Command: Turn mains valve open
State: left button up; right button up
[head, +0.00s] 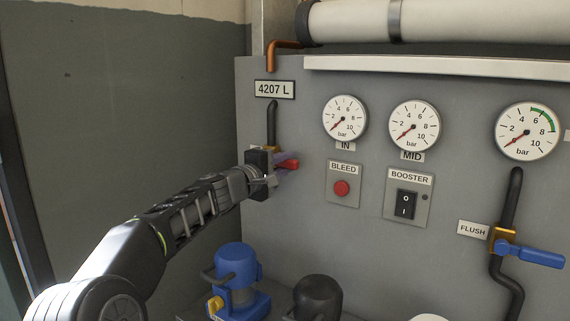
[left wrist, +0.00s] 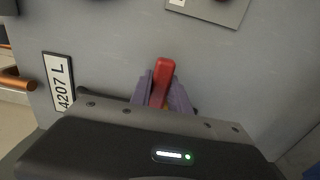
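The mains valve's red lever handle (head: 288,164) sticks out from the panel below the 4207 L plate, on the dark pipe at the panel's left. In the left wrist view the red handle (left wrist: 161,78) stands between my two purple-grey fingers, which lie against both its sides. My left gripper (head: 277,171) reaches the handle from the lower left and looks shut on it. The gripper hides much of the valve body; a bit of brass shows above it. My right gripper is not in view.
The IN gauge (head: 345,119), MID gauge (head: 414,126) and a third gauge (head: 528,131) read near zero. The red BLEED button (head: 342,188), BOOSTER switch (head: 406,204) and blue FLUSH lever (head: 537,256) are to the right. A blue pump (head: 236,267) stands below my arm.

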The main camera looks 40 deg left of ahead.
pick_arm(q)
grip_shut()
dwell(0.9)
